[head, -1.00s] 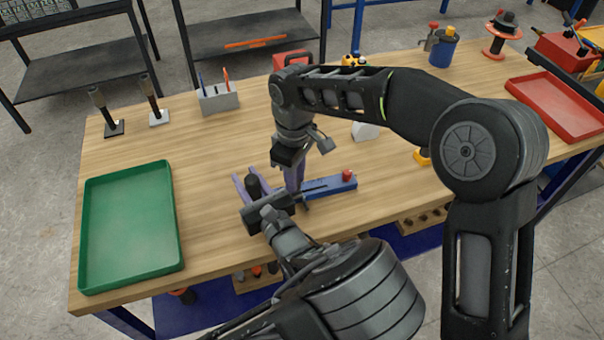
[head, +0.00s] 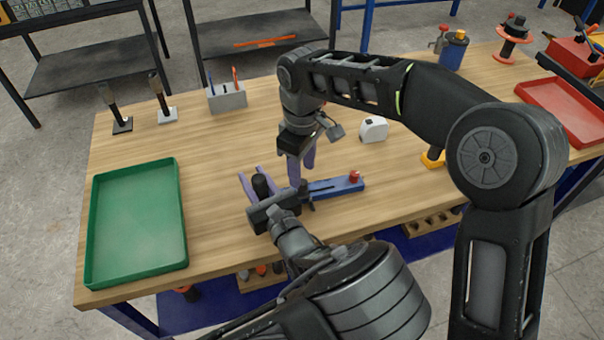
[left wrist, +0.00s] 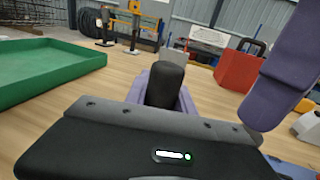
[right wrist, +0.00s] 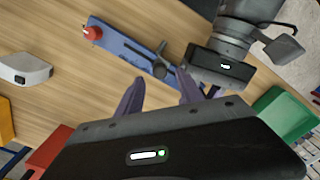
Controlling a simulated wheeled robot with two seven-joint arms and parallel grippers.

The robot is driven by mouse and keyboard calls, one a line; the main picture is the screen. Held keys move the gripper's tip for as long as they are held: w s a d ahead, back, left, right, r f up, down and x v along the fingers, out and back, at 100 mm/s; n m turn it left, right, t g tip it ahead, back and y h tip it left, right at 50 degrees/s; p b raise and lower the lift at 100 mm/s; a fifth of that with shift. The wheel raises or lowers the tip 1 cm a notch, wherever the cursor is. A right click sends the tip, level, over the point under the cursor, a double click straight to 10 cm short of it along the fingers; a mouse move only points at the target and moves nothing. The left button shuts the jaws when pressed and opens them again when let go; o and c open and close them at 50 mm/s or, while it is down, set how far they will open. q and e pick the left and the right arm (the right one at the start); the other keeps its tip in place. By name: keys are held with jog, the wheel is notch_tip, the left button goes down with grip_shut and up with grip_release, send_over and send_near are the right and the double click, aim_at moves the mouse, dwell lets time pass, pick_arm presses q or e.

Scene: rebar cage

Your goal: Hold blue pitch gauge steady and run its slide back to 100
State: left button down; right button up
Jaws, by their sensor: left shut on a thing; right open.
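The blue pitch gauge (head: 335,186) is a flat bar with a red knob (head: 355,176) at its right end. It also shows in the right wrist view (right wrist: 122,45). A black slide piece (right wrist: 160,66) sits across the bar near its inner end. My left gripper (head: 258,182) is shut on the gauge's black handle, a dark upright grip (left wrist: 165,82) between purple fingers in the left wrist view. My right gripper (head: 302,163) is open above the inner end. Its purple fingertips (right wrist: 160,92) stand apart on either side of the slide's line, apparently empty. Scale marks are unreadable.
A green tray (head: 100,245) is at the left and a red tray (head: 562,108) at the far right. A white tape measure (head: 373,130) lies behind the gauge. A grey holder (head: 227,98) and two upright tools stand at the back left. The wood between is clear.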

aim_at(305, 180)
jog(key=shift+r, duration=2.4)
